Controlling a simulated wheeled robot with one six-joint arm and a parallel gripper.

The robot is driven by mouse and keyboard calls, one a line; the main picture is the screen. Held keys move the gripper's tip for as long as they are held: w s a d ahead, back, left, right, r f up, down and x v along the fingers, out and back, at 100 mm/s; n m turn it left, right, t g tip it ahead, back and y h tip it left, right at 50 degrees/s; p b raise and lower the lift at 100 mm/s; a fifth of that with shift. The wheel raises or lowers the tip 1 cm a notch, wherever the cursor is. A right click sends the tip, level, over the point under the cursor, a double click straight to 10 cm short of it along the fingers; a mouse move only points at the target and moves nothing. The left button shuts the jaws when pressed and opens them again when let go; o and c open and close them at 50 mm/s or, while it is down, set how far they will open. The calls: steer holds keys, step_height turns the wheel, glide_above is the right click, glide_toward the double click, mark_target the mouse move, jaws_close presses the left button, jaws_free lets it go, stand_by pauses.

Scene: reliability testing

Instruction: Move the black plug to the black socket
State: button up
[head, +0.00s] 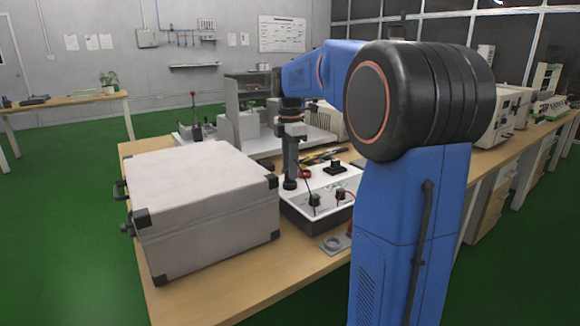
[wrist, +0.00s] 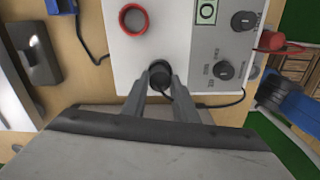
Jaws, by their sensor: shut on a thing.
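My gripper (head: 290,183) points down over the left part of the white panel box (head: 318,212). In the wrist view its fingertips (wrist: 158,84) are closed together on the black plug (wrist: 160,73), a small dark round shape at the panel's surface. A thin black cable runs from near the fingertips to the right. A red ring socket (wrist: 134,18) is beside it on the panel; it also shows in the head view (head: 305,173). I cannot make out the black socket separately from the dark shape at the fingertips, nor whether the plug is seated.
A large grey case (head: 200,205) stands left of the panel box, close to my gripper. Black knobs (wrist: 224,70) are on the panel. A red connector (wrist: 270,41) lies by its edge. A grey metal fixture (head: 240,130) stands behind. Bare wooden bench (head: 275,262) shows in front.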

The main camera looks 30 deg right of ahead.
steer(key=o, duration=0.8)
step_height(320, 180, up, 11)
stand_by(1.0)
stand_by(0.5)
